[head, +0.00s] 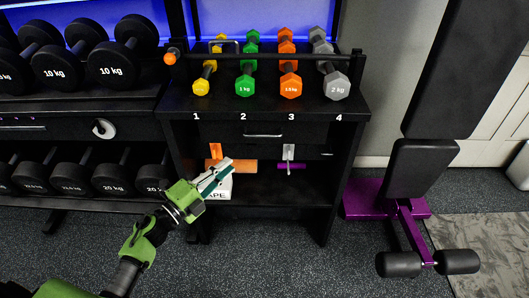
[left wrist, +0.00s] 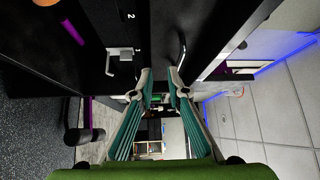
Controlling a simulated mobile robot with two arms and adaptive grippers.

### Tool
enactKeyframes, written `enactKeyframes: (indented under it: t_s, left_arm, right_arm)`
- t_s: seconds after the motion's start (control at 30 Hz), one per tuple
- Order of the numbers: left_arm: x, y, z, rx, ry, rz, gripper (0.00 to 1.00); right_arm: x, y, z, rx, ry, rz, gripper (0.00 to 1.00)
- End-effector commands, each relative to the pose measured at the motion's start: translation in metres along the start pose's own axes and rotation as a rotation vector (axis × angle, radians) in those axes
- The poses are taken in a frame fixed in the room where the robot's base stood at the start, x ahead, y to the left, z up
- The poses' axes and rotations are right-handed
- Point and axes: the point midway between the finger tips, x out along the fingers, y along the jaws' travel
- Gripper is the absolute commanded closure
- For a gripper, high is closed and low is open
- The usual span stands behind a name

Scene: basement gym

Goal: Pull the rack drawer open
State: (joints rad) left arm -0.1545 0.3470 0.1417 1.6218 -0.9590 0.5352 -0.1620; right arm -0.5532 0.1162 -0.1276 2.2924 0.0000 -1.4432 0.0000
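The rack drawer (head: 290,130) is a black front under the numbered top of the rack. Its silver bar handle (head: 263,135) shows at its middle, and the drawer looks shut. In the left wrist view the handle (left wrist: 181,50) is a curved bar near the fingertips. My left gripper (head: 222,172) is green with teal fingers and is in front of the rack's open shelf, lower and left of the handle. In the left wrist view its fingertips (left wrist: 160,76) are apart with nothing between them. My right gripper is in neither view.
Dumbbells, such as the green one (head: 245,87), stand on the rack top. The open shelf below holds a white box (head: 219,190), partly hidden by my gripper. A dumbbell stand (head: 75,130) is at left, a padded bench (head: 415,170) at right. Floor in front is clear.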

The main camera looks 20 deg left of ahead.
Motion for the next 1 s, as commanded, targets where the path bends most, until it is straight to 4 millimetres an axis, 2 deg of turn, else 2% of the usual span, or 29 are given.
enactKeyframes:
  t_s: [0.1,0.2,0.37,0.8,1.0]
  left_arm:
    - [0.003,-0.018,-0.012,0.130,0.071,-0.039,0.85]
    - [0.004,-0.029,-0.019,0.187,0.101,-0.052,0.85]
    - [0.016,-0.036,-0.023,0.209,0.113,-0.059,0.85]
    - [0.104,-0.039,-0.032,0.203,0.109,-0.058,0.85]
    - [0.132,-0.039,-0.035,0.202,0.108,-0.056,0.85]
  right_arm:
    - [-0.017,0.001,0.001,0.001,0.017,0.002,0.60]
    - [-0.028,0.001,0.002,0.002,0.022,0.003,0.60]
    - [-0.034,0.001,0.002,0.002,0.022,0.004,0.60]
    - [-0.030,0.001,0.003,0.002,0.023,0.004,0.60]
    - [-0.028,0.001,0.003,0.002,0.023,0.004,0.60]
